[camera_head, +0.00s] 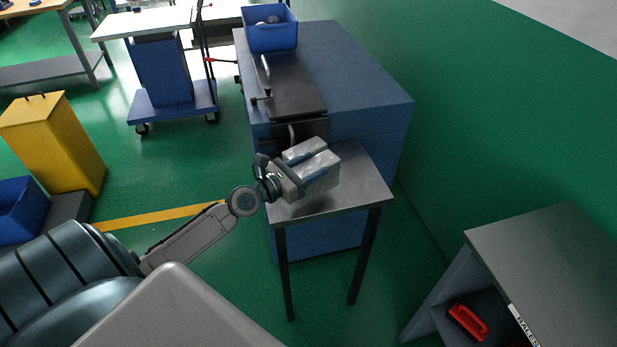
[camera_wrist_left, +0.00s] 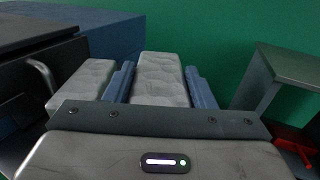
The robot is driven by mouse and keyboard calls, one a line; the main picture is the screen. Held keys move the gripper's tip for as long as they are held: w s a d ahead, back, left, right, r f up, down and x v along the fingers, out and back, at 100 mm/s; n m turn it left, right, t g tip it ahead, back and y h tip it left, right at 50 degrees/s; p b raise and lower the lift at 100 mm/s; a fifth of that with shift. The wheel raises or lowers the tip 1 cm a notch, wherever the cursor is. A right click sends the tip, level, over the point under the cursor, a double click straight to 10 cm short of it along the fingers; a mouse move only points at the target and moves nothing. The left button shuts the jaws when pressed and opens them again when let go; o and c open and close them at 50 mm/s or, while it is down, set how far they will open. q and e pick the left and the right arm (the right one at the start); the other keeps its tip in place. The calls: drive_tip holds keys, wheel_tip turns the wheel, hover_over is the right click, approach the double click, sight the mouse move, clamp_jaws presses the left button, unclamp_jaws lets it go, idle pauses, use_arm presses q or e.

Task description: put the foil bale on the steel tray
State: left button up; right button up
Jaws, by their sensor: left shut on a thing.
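The foil bale (camera_head: 322,168) is a silvery, crinkled block. My left gripper (camera_head: 316,168) is shut on it, and the wrist view shows the bale (camera_wrist_left: 161,72) between two blue fingers. It is over the flat grey steel top (camera_head: 362,192) of a small table on dark legs, which appears to be the steel tray. I cannot tell whether the bale touches this top. A second silvery bale (camera_head: 303,149) lies beside the held one, nearer the press, and shows at left in the wrist view (camera_wrist_left: 82,82). My right gripper is not in view.
A blue press (camera_head: 365,85) with a black hatch (camera_head: 295,90) and handles stands behind the table. A blue bin (camera_head: 271,32) sits on it. A grey shelf (camera_head: 550,255) labelled BALES, holding a red object (camera_head: 467,322), is at lower right. A yellow bin (camera_head: 55,145) stands left.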

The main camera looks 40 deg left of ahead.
use_arm(q)
drive_tip(key=shift+w+a, duration=0.45)
drive_tip(key=f+b, duration=0.3)
drive_tip(key=shift+w+a, duration=0.3)
drive_tip(key=shift+a, duration=0.05)
drive_tip(key=shift+f+b, duration=0.3)
drive_tip(key=shift+b, duration=0.05)
drive_tip(key=shift+d, duration=0.1)
drive_tip(key=o, duration=1.1)
drive_tip(key=shift+f, duration=0.1)
drive_tip(key=shift+o, duration=0.3)
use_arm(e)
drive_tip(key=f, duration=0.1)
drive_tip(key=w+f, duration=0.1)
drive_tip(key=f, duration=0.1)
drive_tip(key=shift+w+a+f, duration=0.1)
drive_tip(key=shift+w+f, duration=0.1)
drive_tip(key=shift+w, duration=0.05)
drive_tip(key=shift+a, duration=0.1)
